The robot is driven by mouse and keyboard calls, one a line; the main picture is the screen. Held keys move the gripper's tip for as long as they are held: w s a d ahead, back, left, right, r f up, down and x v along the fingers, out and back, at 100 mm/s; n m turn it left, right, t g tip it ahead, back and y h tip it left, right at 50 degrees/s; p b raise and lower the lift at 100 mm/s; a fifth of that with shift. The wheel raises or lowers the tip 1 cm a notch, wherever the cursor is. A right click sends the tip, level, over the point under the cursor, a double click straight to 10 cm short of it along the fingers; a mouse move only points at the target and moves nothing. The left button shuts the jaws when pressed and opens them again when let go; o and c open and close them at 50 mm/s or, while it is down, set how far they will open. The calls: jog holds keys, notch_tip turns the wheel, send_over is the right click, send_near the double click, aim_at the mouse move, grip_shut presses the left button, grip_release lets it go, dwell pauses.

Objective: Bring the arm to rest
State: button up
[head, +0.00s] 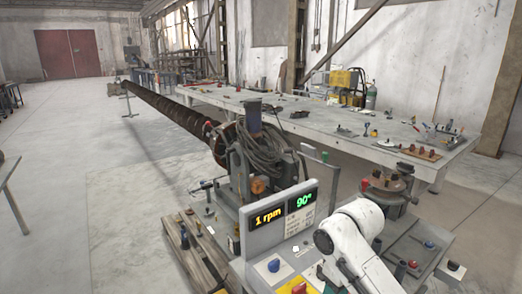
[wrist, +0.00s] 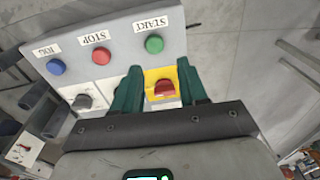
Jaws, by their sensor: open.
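My gripper (wrist: 158,68) is open, its two green fingers apart above the control panel (wrist: 110,35). A red knob on a yellow plate (wrist: 164,88) shows between the fingers; I cannot tell whether they touch it. Beyond the fingertips are a green START button (wrist: 154,44), a red STOP button (wrist: 101,56) and a blue JOG button (wrist: 56,67). In the head view my white arm (head: 355,235) reaches over the console (head: 262,240), and the gripper itself is not clearly seen there.
A long auger (head: 165,108) runs back left from the drive machine (head: 265,150). A long workbench (head: 300,115) with many small parts stands behind. A round fixture (head: 388,188) stands right of the arm. Open concrete floor (head: 120,200) lies to the left.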

jog(key=s+a+f+m+t+y, duration=0.1)
jog(key=s+a+f+m+y, duration=0.25)
jog(key=s+f, duration=1)
jog(key=s+d+m+h, duration=0.1)
jog(key=s+d, duration=0.3)
jog(key=s, duration=0.4)
jog(key=s+d+f+m+h, duration=0.1)
jog(key=s+d+m+h, duration=0.1)
jog(key=s+d, duration=0.3)
jog(key=s+d+f+m+h, duration=0.1)
jog(key=s+d, duration=0.3)
jog(key=s, duration=0.6)
jog(key=shift+s+d, duration=0.3)
jog(key=shift+s, duration=0.1)
jog(key=shift+w+m+h, duration=0.1)
jog(key=shift+m+h, duration=0.15)
